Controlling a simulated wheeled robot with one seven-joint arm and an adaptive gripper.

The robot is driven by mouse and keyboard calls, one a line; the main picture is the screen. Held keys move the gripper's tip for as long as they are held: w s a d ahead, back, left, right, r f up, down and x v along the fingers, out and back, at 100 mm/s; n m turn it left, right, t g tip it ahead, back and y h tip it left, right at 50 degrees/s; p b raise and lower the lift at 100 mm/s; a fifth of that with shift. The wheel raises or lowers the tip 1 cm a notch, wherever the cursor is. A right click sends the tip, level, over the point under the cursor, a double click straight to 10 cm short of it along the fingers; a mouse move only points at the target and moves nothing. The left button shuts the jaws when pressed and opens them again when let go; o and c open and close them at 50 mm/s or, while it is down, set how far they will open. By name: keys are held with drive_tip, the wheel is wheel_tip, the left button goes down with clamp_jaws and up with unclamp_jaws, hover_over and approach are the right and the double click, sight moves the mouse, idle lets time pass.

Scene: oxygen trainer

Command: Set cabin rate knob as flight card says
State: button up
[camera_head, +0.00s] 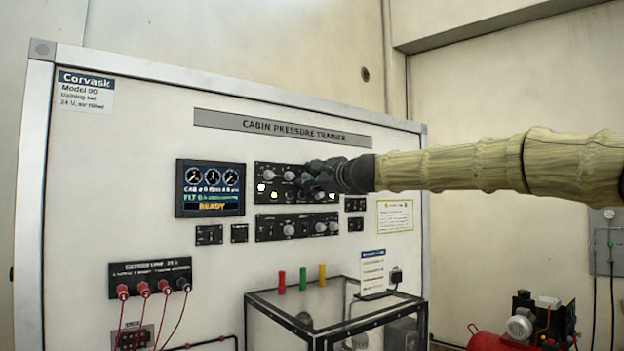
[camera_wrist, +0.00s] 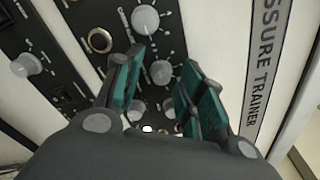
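The upper black control panel (camera_head: 262,197) on the trainer board carries grey knobs and lit round buttons. The cabin rate knob cannot be told apart, as the labels are unreadable. My gripper (camera_head: 318,180) is at this panel's right part and covers some controls. In the wrist view my gripper (camera_wrist: 163,60) is open, its green-padded fingers on either side of a grey knob (camera_wrist: 160,74). Contact with it cannot be told. Another grey knob (camera_wrist: 145,19) sits just beyond the fingertips. A white card with a blue header (camera_head: 373,268), perhaps the flight card, has unreadable text.
A display (camera_head: 210,188) reading READY is left of the panel. A lower knob panel (camera_head: 297,227) sits below it. Red, green and yellow posts stand above a black-framed clear box (camera_head: 330,312). Red leads (camera_head: 143,310) hang lower left. A red compressor (camera_head: 520,330) stands right.

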drive_tip(key=v, duration=1.2)
drive_tip(key=shift+w+d, duration=0.1)
drive_tip(key=shift+d, duration=0.05)
